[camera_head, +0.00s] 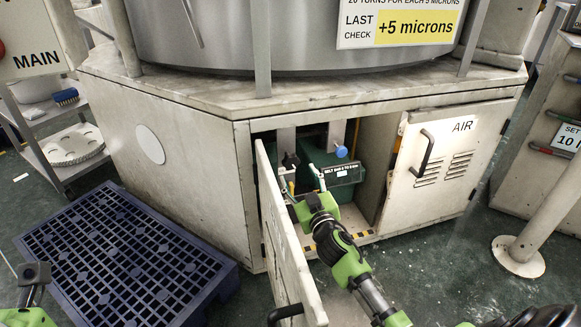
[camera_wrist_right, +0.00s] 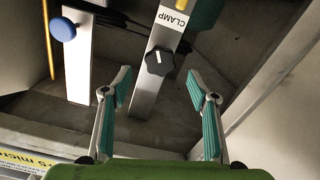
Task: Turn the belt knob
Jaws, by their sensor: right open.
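Inside an open cabinet are two knobs. The black knob (camera_head: 291,160) sits on a grey post; in the right wrist view this black knob (camera_wrist_right: 159,61) is on a post marked CLAMP. The blue knob (camera_head: 341,151) is on another post to its right; the blue knob (camera_wrist_right: 62,29) is at upper left in the wrist view. A dark label (camera_head: 343,173) starting with BELT is on the green unit. My right gripper (camera_head: 304,186) is open and empty, with the black knob ahead between its fingers (camera_wrist_right: 158,86), apparently not touching. My left gripper (camera_head: 33,285) shows only partly at lower left.
The open cabinet door (camera_head: 285,245) stands left of my right arm. The closed AIR door (camera_head: 433,160) is to the right. A blue pallet (camera_head: 120,265) lies on the floor at left. A post with a round foot (camera_head: 518,257) stands at right.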

